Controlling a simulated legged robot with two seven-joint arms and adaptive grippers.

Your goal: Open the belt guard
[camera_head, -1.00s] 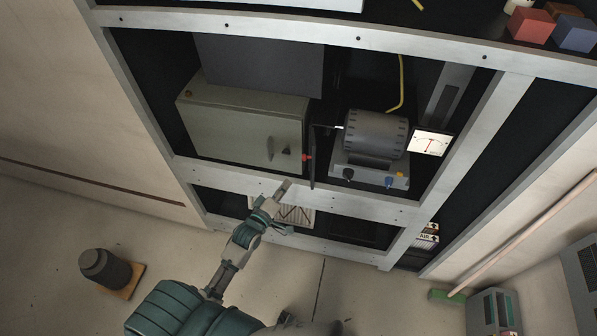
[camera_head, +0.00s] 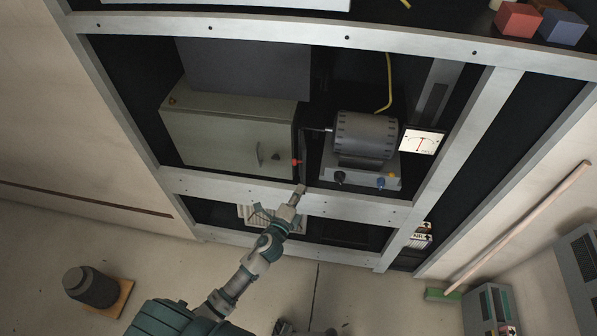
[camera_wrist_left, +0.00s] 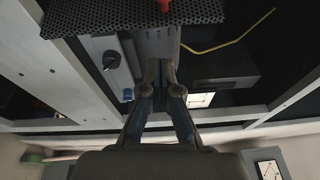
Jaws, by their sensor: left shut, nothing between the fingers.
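The belt guard (camera_head: 303,158) is a thin dark panel standing nearly edge-on between the pale cabinet and the motor. A red knob (camera_head: 296,162) sits on its near side. In the left wrist view the guard is a black perforated sheet (camera_wrist_left: 110,14) at the top, with the red knob (camera_wrist_left: 163,5) cut by the frame edge. My left gripper (camera_head: 299,191) is shut and empty, its tips just below the guard's lower end, over the rack's front rail. Whether they touch it cannot be told. The left wrist view shows its fingers (camera_wrist_left: 158,68) together. My right gripper is not in view.
The motor (camera_head: 366,138) with knobs on its base stands right of the guard, beside a lit meter (camera_head: 422,142). The pale cabinet (camera_head: 225,135) is at left. The rack's front rail (camera_head: 350,206) runs below them. A broom (camera_head: 520,225) leans at right.

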